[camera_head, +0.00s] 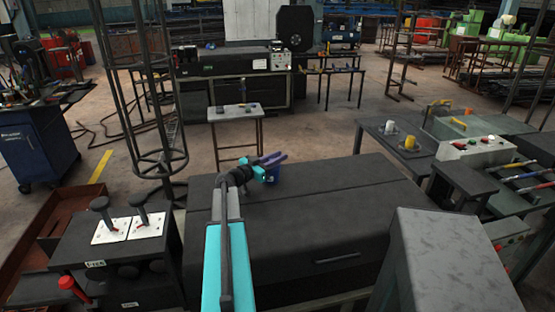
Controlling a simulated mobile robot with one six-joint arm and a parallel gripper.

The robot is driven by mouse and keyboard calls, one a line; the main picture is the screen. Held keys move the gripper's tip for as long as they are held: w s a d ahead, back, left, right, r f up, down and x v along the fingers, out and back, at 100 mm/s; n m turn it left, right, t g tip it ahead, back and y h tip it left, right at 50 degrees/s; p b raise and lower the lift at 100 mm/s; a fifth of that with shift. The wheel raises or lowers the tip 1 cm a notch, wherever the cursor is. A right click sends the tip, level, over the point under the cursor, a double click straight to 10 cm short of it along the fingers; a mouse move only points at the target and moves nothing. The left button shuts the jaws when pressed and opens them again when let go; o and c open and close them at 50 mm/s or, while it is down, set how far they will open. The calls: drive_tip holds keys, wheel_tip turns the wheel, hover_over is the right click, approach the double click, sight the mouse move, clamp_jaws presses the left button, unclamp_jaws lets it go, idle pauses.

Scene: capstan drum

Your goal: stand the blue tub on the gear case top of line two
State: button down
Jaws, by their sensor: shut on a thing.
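The small blue tub (274,175) shows near the middle of the view, at the far edge of a broad dark case top (330,215). My gripper (271,160) is shut on the tub at its upper part, and the fingers hide some of its rim. The tub looks roughly upright. I cannot tell whether its base touches the dark top or hangs just above or behind it. No readable label shows which machine is line two.
A lever box (130,230) with two black-knobbed levers stands at left. A tall grey cabinet (440,265) rises at front right. A side table (395,135) holds white and yellow cups. A small table (236,112) stands beyond. The dark top's right part is clear.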

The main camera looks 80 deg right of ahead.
drive_tip(key=shift+s+a+f+b, duration=0.15)
drive_tip(key=shift+f+b, duration=0.2)
drive_tip(key=shift+f, duration=0.45)
drive_tip(key=c, duration=1.6)
unclamp_jaws()
drive_tip(key=shift+r+p, duration=0.65)
drive_tip(key=shift+p, duration=0.9)
drive_tip(key=shift+w+a+f, duration=0.15)
drive_tip(key=shift+w, duration=0.05)
drive_tip(key=b+v, duration=0.1)
drive_tip(key=v, duration=0.2)
drive_tip(key=b+v, duration=0.1)
drive_tip(key=v, duration=0.3)
drive_tip(key=b+v, duration=0.1)
drive_tip(key=v, duration=0.3)
drive_tip(key=shift+w+a+r, duration=0.1)
drive_tip(key=shift+w+r, duration=0.15)
drive_tip(key=shift+r, duration=0.15)
